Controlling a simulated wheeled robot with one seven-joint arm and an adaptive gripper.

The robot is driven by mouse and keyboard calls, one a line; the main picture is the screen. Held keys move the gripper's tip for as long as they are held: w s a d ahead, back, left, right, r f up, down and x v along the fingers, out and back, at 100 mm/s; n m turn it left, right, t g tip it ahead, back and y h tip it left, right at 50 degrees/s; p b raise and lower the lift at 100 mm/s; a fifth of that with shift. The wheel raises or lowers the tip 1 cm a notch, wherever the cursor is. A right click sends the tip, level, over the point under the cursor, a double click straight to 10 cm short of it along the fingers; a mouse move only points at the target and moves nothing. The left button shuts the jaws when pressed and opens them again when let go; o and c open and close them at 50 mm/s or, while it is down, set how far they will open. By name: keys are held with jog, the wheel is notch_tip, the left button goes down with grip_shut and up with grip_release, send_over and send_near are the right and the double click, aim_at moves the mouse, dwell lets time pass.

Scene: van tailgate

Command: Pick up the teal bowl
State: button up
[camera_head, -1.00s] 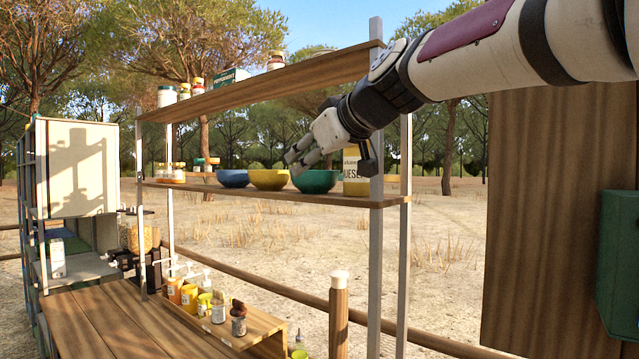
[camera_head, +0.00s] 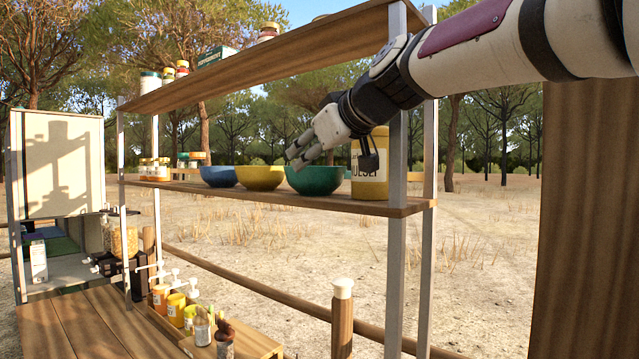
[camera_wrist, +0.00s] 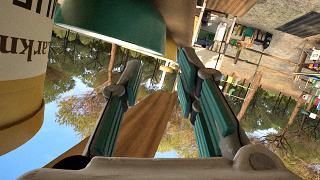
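The teal bowl (camera_head: 314,181) stands upright on the middle shelf (camera_head: 290,198), the rightmost of three bowls. In the wrist view the teal bowl (camera_wrist: 112,22) shows at the top, beyond my fingertips. My gripper (camera_head: 297,160) is at the bowl's upper left rim in the head view, and I cannot tell if it touches it. In the wrist view my gripper (camera_wrist: 158,75) has its two fingers apart with nothing between them.
A yellow bowl (camera_head: 260,177) and a blue bowl (camera_head: 219,176) stand to the left. A shelf post (camera_head: 397,250) and upper shelf (camera_head: 270,58) frame the space.

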aim_at(292, 171)
jog(key=shift+p+x, duration=1.3)
jog(key=shift+x, duration=2.4)
jog(key=shift+s+f, duration=0.1)
jog(key=shift+f, duration=0.1)
grip_shut()
